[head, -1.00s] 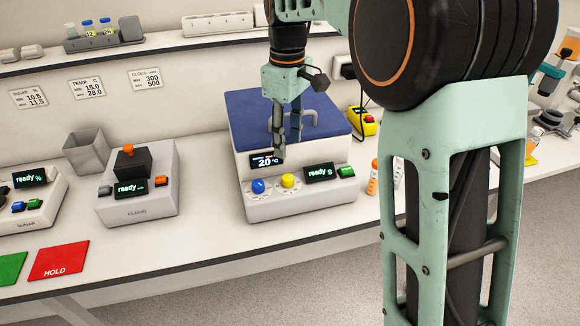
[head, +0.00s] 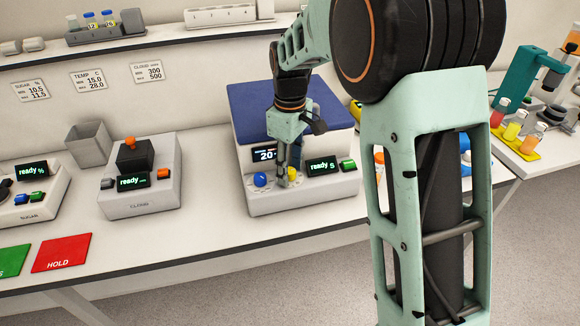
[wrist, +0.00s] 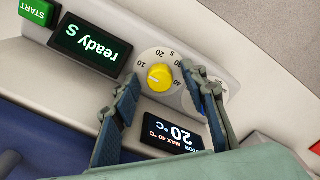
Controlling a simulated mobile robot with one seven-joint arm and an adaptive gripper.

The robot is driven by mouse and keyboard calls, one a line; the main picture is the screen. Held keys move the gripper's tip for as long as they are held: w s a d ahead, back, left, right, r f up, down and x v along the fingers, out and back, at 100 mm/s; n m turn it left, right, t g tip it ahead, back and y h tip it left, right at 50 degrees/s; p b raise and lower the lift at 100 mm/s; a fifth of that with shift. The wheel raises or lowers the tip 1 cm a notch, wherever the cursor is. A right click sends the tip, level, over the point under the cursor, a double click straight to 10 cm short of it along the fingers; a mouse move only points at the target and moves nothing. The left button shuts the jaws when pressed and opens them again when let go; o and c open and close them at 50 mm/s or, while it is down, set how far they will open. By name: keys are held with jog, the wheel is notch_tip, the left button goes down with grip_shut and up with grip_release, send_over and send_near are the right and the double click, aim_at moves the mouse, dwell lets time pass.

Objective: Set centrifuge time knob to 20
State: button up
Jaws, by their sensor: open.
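The centrifuge (head: 245,201) is a white box with a blue lid (head: 262,104). Its yellow time knob (wrist: 159,77) sits on a white dial marked in S, with 10 and 20 readable. A pale pointer mark shows on the knob; its exact setting is hard to tell. My gripper (head: 287,181) is at the front panel, its fingers partly covering the yellow knob (head: 293,173). In the wrist view my gripper (wrist: 160,80) is open, with one finger on each side of the knob. I cannot tell whether either finger touches it.
The blue knob (head: 260,179) is just left of the fingers. The time display (wrist: 90,43) reads "ready S", beside the green START button (wrist: 38,11). The temperature display (wrist: 172,130) reads 20 °C. The cloud device (head: 140,195) stands to the left.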

jog(key=shift+c, duration=0.4)
grip_shut()
jog(key=m+p, duration=0.1)
jog(key=m, duration=0.4)
jog(key=shift+m, duration=0.3)
jog(key=m, duration=0.6)
jog(key=shift+w, duration=0.1)
dwell(0.4)
jog(key=shift+o, duration=0.4)
grip_release()
